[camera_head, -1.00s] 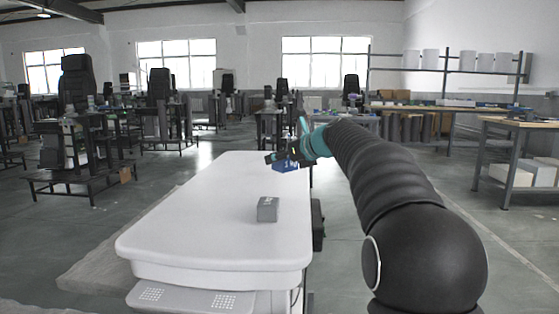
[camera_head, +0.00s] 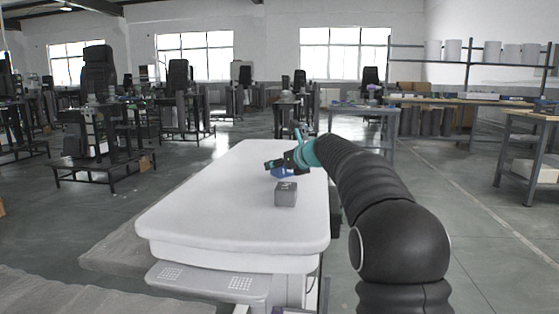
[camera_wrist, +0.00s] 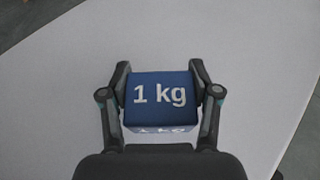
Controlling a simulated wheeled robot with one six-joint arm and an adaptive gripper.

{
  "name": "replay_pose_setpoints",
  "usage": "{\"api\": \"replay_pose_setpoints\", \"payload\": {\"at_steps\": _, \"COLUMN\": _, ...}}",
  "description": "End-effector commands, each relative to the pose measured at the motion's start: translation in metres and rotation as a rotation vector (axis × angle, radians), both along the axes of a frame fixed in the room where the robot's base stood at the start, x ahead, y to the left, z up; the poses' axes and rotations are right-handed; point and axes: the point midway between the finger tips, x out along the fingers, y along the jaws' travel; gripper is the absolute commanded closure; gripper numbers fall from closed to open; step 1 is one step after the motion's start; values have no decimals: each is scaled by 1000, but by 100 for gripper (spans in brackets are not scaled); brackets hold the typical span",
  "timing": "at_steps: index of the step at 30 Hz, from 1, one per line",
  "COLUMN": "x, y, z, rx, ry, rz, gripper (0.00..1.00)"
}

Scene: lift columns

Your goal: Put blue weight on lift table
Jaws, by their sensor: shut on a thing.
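The blue weight (camera_wrist: 160,97), a box marked "1 kg", sits between the two fingers of my gripper (camera_wrist: 160,90) in the wrist view. The gripper is shut on it. In the head view my gripper (camera_head: 282,166) holds the blue weight (camera_head: 282,173) over the far right part of the white lift table (camera_head: 190,215). I cannot tell whether the weight touches the tabletop. A grey weight (camera_head: 286,194) stands on the table, nearer than the blue one and partly in front of it.
The left and front parts of the tabletop are bare. A grey base with perforated plates (camera_head: 205,280) shows under its front edge. Work benches (camera_head: 365,112) and a shelf rack (camera_head: 470,70) stand behind at right. Black chairs on stands (camera_head: 100,75) fill the left back.

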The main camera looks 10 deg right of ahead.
Motion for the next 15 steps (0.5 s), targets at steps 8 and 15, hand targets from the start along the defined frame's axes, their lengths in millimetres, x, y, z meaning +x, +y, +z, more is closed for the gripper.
{"api": "replay_pose_setpoints", "payload": {"at_steps": 8, "x": -1, "y": 0, "z": -8, "rx": 1, "ry": -5, "rz": -1, "gripper": 100}}
{"api": "replay_pose_setpoints", "payload": {"at_steps": 15, "x": 0, "y": 0, "z": -13, "rx": 0, "ry": 0, "rz": 1, "gripper": 26}}
